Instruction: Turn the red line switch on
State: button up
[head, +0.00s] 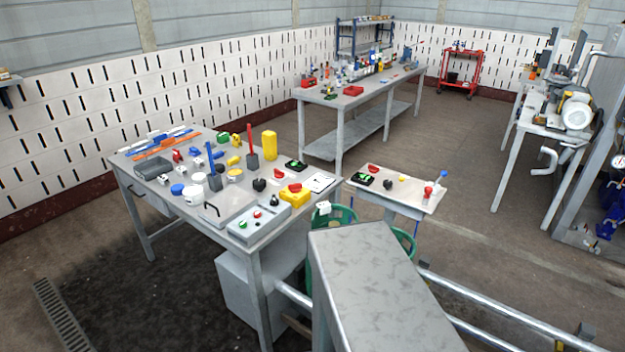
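No arm or gripper of mine shows clearly in the head view. A grey control box (260,222) lies at the front right corner of the near workbench (232,212). It carries a small green button, a red button and a dark knob. A yellow box with a red top (295,195) sits just behind it. A small red-topped item (428,191) stands on the low side table (402,191). Which of these is the red line switch I cannot tell, and any on or off position is too small to read.
A large grey metal block (372,285) fills the front middle, with metal rails (505,310) running right. A green basket (338,217) stands between bench and block. A long bench (350,98) and a red cart (462,70) stand behind. Floor at right centre is clear.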

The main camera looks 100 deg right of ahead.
aim_at(293, 188)
jog(key=u, duration=0.2)
jog(key=k, duration=0.55)
jog(key=z, duration=1.9)
jog(key=i, duration=1)
jog(key=z, duration=0.15)
jog(key=k, duration=0.25)
jog(key=u, duration=0.05)
